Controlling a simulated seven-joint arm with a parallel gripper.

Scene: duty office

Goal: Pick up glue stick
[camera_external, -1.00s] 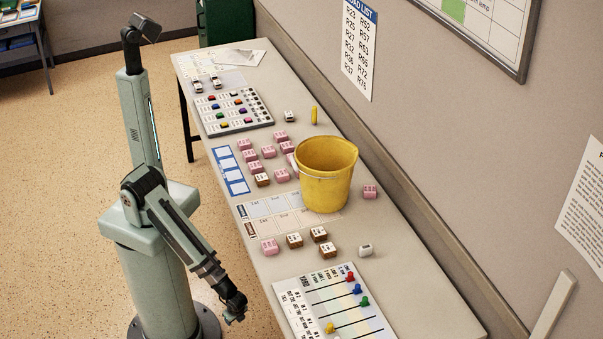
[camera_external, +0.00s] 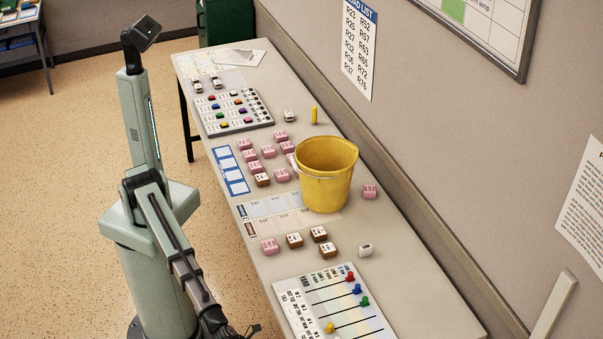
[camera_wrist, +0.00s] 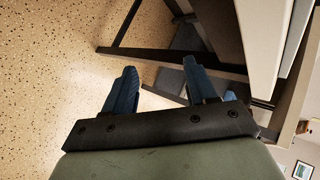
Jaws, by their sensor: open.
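I cannot identify the glue stick for certain. A slim yellow upright stick (camera_external: 314,115) stands near the wall edge of the table, beyond the bucket, and may be it. A pink and white thing (camera_external: 292,162) shows partly behind the bucket's left side. My gripper (camera_external: 250,331) is low at the bottom of the external view, beside the table's near end and far from the yellow stick. In the wrist view, its two blue fingers (camera_wrist: 160,85) are spread apart with nothing between them. That view shows floor and table legs, not the tabletop items.
A yellow bucket (camera_external: 325,178) stands mid-table. Several pink blocks (camera_external: 268,152) and brown-and-white blocks (camera_external: 294,240) lie around it. A board with coloured pegs (camera_external: 335,305) lies at the near end. A button panel (camera_external: 236,110) lies farther back. The wall borders the right side.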

